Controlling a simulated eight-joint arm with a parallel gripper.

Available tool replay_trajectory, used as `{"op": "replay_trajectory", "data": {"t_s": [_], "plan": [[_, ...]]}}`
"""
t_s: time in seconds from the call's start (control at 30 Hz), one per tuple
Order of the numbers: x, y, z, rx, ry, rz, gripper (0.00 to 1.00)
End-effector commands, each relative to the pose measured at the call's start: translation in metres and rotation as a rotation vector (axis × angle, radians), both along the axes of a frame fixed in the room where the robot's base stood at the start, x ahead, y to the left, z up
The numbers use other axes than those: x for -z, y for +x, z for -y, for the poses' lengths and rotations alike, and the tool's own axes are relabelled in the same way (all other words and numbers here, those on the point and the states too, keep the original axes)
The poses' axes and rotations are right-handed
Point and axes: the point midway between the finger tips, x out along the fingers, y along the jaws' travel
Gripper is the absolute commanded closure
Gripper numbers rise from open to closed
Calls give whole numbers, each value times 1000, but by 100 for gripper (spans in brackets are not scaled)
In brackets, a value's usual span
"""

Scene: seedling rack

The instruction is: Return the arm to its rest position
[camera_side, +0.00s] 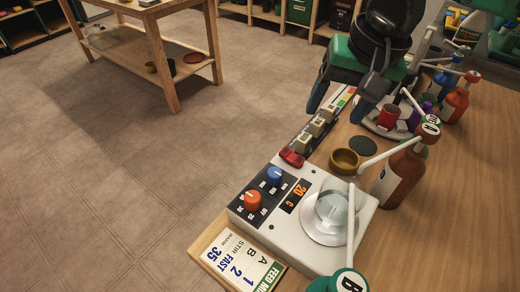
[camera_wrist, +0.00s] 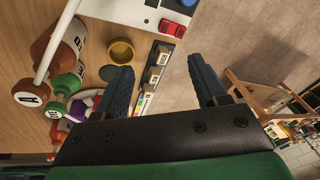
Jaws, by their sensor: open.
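My gripper (camera_side: 338,108) hangs above the left edge of the wooden bench (camera_side: 478,200) in the side view, its two dark blue fingers spread and pointing down. In the wrist view my gripper (camera_wrist: 160,72) also shows open, with nothing held between its fingers. Behind the gap lie a row of small labelled blocks (camera_wrist: 158,62) and the edge of the bench. The fingers appear apart from the blocks, though the exact height above them is hard to tell. The upper arm is cut off by the top of the side view.
A white stirrer device (camera_side: 322,252) with red and blue knobs stands on the bench. A brown bowl (camera_side: 344,162), a dark round pad (camera_side: 363,145) and several bottles with white spouts, one brown (camera_side: 398,178), crowd the bench. Open floor (camera_side: 130,170) lies left; a wooden table (camera_side: 157,45) stands beyond.

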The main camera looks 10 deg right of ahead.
Motion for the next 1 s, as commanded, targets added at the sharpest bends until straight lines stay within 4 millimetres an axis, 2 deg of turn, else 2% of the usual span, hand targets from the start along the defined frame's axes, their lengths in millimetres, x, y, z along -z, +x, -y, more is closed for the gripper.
{"op": "replay_trajectory", "data": {"t_s": [0.03,0.2,0.4,0.57,0.63,0.8,1.0], "plan": [[-8,-1,24,-46,-5,49,35],[-21,-11,94,-256,-78,242,35],[-19,-31,152,-458,-243,421,35],[-9,-44,180,-541,-358,494,35],[6,-47,192,-483,-361,493,35],[27,-49,197,-296,-269,449,35],[36,-50,198,-206,-226,425,35]]}}
